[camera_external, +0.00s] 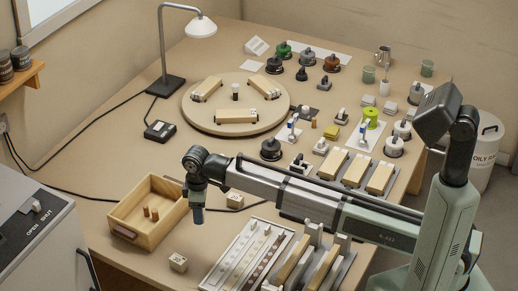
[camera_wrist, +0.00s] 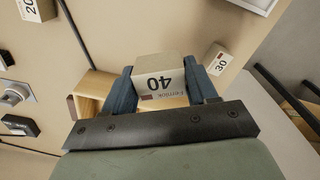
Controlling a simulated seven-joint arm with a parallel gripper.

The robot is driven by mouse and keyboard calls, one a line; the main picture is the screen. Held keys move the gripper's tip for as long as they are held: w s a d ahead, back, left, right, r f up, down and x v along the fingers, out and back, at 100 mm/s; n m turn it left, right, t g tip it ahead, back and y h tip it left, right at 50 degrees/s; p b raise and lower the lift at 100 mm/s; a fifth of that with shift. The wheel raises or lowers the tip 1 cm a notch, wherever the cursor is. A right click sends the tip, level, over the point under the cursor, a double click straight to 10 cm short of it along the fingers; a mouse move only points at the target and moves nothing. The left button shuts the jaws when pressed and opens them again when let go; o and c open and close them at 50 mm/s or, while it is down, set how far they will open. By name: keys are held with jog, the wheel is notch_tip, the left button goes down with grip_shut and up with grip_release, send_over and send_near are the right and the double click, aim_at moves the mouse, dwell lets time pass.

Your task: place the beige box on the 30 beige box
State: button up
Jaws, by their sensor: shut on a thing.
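My gripper (camera_wrist: 162,82) is shut on a beige box (camera_wrist: 156,65) in the wrist view. The held box shows a white label face with "40" upside down. The 30 beige box (camera_wrist: 218,60) lies on the table to the right of the held box, apart from it. In the external view my gripper (camera_external: 197,214) points down above the table, by the right side of the wooden tray. The held box cannot be made out there. A small beige box (camera_external: 178,262) near the table's front edge looks like the 30 box.
The open wooden tray (camera_external: 181,219) holds small brown pegs. A box marked 20 (camera_wrist: 29,9) lies at the wrist view's top left. A rack of strips (camera_external: 214,281) stands to the right. Bare table surrounds the 30 box; the table edge is close by.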

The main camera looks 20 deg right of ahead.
notch_tip(320, 180, up, 2)
send_over(178, 259)
jog(key=shift+f+m, duration=0.85)
jog(key=shift+f, duration=0.8)
jog(key=shift+f+m, duration=0.9)
jog(key=shift+f, duration=0.7)
jog(key=shift+f+m, duration=0.85)
jog(key=shift+f, duration=0.8)
jog(key=shift+f, duration=0.15)
jog(key=o, duration=1.1)
notch_tip(178, 259, up, 12)
jog(key=shift+r, duration=0.15)
